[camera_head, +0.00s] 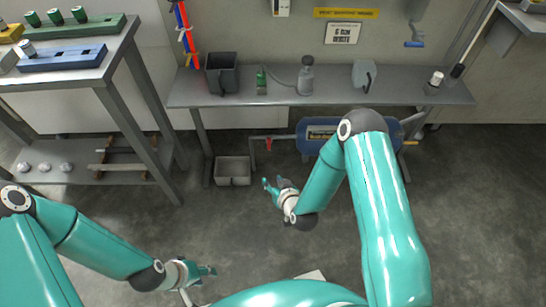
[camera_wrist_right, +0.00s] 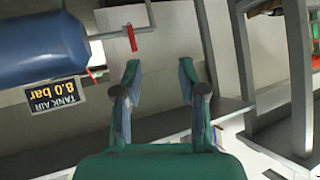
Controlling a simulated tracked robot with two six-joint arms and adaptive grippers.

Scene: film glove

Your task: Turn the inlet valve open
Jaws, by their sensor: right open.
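The inlet valve's red handle (camera_head: 268,144) hangs on a grey pipe left of the blue air tank (camera_head: 312,146), under the bench. In the right wrist view the red handle (camera_wrist_right: 131,38) points along the view, just beyond the left fingertip, and nothing touches it. My right gripper (camera_head: 267,186) is open and empty, in front of and below the handle; its two fingers (camera_wrist_right: 158,68) are spread apart in the wrist view. My left gripper (camera_head: 207,271) is low at the bottom left, far from the valve; its finger opening is too small to judge.
The grey bench (camera_head: 350,97) stands above the pipe, holding a bottle (camera_head: 306,78) and a dark container (camera_head: 221,74). A grey bin (camera_head: 233,171) sits on the floor left of the valve.

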